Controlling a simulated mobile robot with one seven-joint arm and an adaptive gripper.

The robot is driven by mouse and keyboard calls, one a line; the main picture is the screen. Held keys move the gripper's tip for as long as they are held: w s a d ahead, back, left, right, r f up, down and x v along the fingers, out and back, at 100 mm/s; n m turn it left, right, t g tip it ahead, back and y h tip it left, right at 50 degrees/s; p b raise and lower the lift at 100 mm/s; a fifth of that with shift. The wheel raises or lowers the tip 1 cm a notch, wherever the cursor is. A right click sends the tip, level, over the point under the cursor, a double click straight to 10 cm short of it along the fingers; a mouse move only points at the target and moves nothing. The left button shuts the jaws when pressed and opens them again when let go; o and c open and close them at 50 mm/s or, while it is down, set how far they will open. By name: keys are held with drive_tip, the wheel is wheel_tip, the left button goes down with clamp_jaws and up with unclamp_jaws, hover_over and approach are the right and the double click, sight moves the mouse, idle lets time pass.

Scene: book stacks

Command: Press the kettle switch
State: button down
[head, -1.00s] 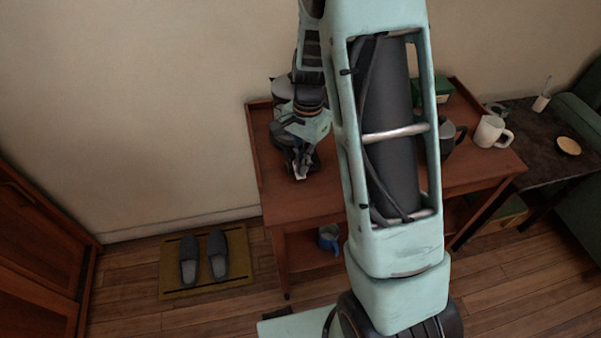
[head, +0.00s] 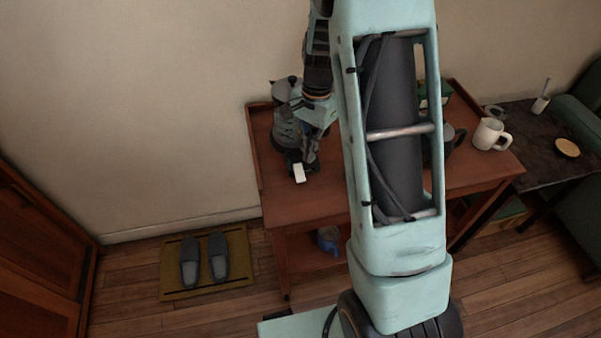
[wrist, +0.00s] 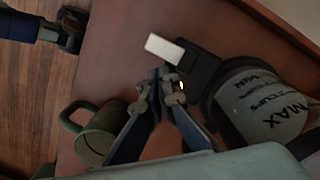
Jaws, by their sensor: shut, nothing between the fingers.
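The kettle (head: 286,132) stands on the wooden table, grey with a dark lid, partly hidden by my arm in the head view. In the wrist view its grey body (wrist: 262,108) carries printed level marks including "MAX". A white switch (head: 299,173) sticks out from its dark base; it also shows in the wrist view (wrist: 165,48). A small yellowish light (wrist: 181,86) shows near the base. My gripper (head: 309,156) is shut and empty, close beside the switch. In the wrist view its fingertips (wrist: 160,74) appear just below the switch; contact cannot be told.
A dark green mug (wrist: 97,132) stands on the table near my fingers in the wrist view. A white mug (head: 488,134) is at the table's right end. A blue mug (head: 328,239) is on the lower shelf. The table front (head: 335,200) is clear.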

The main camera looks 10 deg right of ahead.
wheel_tip(320, 180, up, 10)
drive_tip(key=shift+w+d, duration=0.3)
drive_tip(key=shift+d, duration=0.05)
drive_tip(key=shift+f, duration=0.1)
